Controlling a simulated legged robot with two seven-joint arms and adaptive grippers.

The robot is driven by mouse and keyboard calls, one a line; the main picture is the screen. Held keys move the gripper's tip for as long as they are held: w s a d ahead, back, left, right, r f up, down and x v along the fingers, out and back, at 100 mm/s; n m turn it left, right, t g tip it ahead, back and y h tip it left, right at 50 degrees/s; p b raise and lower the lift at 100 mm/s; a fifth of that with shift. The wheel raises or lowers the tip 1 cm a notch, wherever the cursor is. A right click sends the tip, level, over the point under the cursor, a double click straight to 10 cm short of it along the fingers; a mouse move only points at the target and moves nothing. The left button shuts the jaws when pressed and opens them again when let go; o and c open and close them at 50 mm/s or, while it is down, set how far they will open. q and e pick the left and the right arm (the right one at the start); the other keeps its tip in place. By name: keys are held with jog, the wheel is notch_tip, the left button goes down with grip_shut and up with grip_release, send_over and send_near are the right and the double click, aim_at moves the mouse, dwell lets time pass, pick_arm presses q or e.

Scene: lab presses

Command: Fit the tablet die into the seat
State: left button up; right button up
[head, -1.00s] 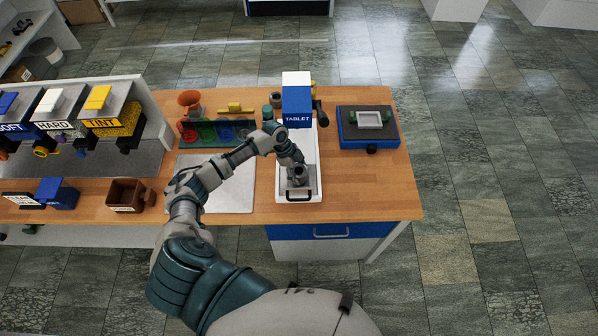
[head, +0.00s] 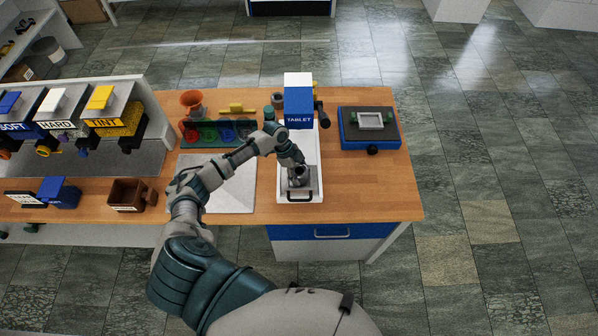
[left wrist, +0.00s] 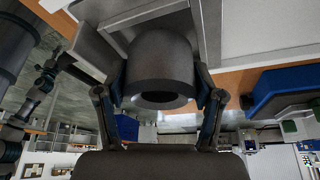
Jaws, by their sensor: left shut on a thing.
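The tablet die (left wrist: 160,65) is a dark grey cylinder with a round hole in its end, large in the left wrist view. My left gripper (left wrist: 163,92) is shut on it, one finger on each side. In the head view the left gripper (head: 299,170) is at the near end of the white tray (head: 313,160) of the press marked TABLET (head: 298,108). A grey block with a dark handle (head: 299,197) lies there under the gripper. The gripper hides much of the die and the seat, so I cannot tell whether the die is in it. My right gripper is not in view.
A blue station with a grey dish (head: 371,121) stands to the right. A pale mat (head: 232,190) lies to the left, with a brown bin (head: 131,194) beyond it. Dispensers (head: 110,120) fill the far left. The wooden table (head: 370,190) is clear at the front right.

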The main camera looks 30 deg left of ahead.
pick_arm(q)
jog(key=shift+r, duration=0.1)
dwell(0.3)
jog(key=shift+f+b, duration=0.4)
jog(key=shift+f, duration=0.5)
jog(key=o, duration=1.6)
jog(key=shift+r, duration=0.1)
jog(key=v, duration=1.1)
jog(key=shift+w+a+r, duration=0.1)
jog(key=shift+a+r, duration=0.1)
jog(key=shift+r, duration=0.1)
